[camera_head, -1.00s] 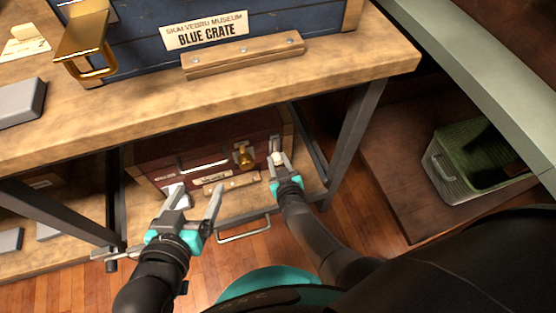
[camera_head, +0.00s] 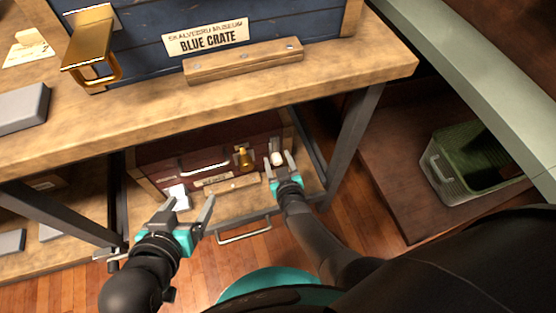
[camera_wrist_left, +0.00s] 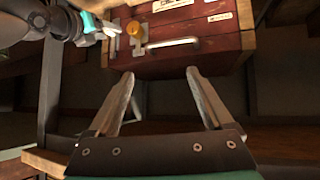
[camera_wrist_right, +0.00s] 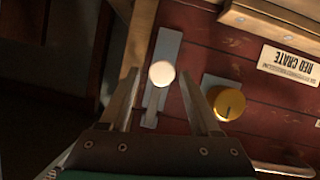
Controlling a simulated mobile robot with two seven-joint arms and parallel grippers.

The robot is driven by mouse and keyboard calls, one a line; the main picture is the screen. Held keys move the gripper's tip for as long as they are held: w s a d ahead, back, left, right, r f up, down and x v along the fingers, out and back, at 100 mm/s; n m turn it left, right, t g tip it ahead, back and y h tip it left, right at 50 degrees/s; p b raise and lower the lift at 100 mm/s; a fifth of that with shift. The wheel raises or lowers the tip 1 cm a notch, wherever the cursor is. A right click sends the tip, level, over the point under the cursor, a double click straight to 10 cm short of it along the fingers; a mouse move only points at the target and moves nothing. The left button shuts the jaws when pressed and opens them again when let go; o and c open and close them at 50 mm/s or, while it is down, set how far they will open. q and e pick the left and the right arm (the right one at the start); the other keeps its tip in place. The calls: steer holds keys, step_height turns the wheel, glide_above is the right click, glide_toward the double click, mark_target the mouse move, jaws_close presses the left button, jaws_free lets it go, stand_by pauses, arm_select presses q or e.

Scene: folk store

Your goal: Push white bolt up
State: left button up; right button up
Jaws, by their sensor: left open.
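The white bolt (camera_wrist_right: 161,73) is a round white knob on a narrow grey plate on the red crate's front (camera_wrist_right: 190,40). It also shows in the head view (camera_head: 277,158), on the crate's right side. My right gripper (camera_wrist_right: 161,80) is open, with one finger on each side of the bolt. Gaps show between the fingers and the knob in the right wrist view. My left gripper (camera_head: 192,200) is open and empty, in front of the crate's left part.
A gold knob (camera_wrist_right: 227,103) sits beside the bolt. The crate has a metal handle (camera_head: 205,167) and stands on a lower shelf under a wooden tabletop (camera_head: 225,105). A table leg (camera_head: 355,145) stands right of my right gripper. A green crate (camera_head: 465,165) is farther right.

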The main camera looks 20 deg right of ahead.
steer(key=shift+s, duration=0.1)
steer(key=shift+s+r+p, duration=0.3)
steer(key=shift+s+p, duration=0.25)
steer(key=shift+s, duration=0.1)
arm_select(q)
steer(key=s+a+g+y+p, duration=0.2)
steer(key=s+a+g+y, duration=0.1)
steer(key=s+a+g, duration=0.25)
arm_select(e)
steer(key=v, duration=0.3)
steer(key=shift+s+r, duration=0.15)
steer(key=shift+s, duration=0.1)
arm_select(q)
step_height(320, 180, down, 10)
steer(key=s+g+p, duration=0.1)
steer(key=p, duration=0.4)
steer(key=shift+s+a+f+n, duration=0.2)
steer(key=shift+a+f+n, duration=0.1)
steer(key=shift+a, duration=0.1)
arm_select(e)
glide_toward(278, 161)
steer(key=shift+v, duration=2.7)
arm_select(q)
steer(key=shift+r, duration=0.15)
arm_select(e)
steer(key=shift+w, duration=0.15)
